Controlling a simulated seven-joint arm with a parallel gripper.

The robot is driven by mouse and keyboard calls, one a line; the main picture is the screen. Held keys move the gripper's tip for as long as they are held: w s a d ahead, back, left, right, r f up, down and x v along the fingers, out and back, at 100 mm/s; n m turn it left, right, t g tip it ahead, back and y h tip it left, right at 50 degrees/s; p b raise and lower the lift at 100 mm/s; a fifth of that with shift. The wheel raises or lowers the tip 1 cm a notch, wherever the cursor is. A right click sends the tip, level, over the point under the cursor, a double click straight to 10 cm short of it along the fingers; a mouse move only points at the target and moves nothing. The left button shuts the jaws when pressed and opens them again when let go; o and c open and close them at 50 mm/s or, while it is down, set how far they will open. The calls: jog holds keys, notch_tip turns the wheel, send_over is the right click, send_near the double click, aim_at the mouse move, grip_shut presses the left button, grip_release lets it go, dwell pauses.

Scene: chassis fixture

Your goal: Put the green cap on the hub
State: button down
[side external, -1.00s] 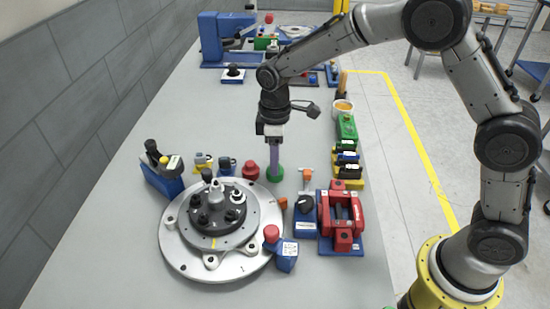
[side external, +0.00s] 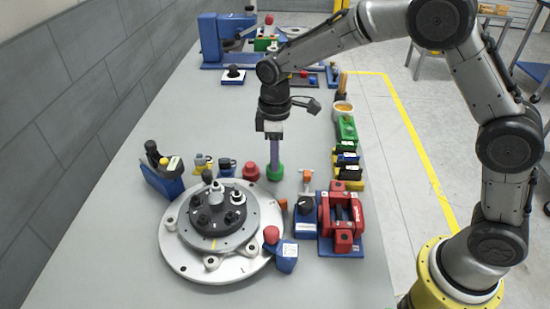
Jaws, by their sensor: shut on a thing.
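The green cap (side external: 275,173) is at the lower end of my gripper (side external: 274,163), behind and to the right of the round fixture. My gripper points straight down with its long purple fingers shut on the cap. The cap seems to be at or just above the table; the gap is too small to tell. The hub (side external: 216,197) appears to be the grey centre post on the dark disc of the round silver fixture (side external: 180,250). Dark knobs stand around it. My gripper is apart from it, up and to the right in the picture.
A red knobbed piece (side external: 250,172) stands close left of the cap. A blue block with a red knob (side external: 286,257), an orange-topped piece (side external: 307,183) and a red clamp on a blue base (side external: 341,222) stand to the right.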

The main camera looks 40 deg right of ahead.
jog(key=shift+r, duration=0.4)
jog(key=shift+r, duration=1.5)
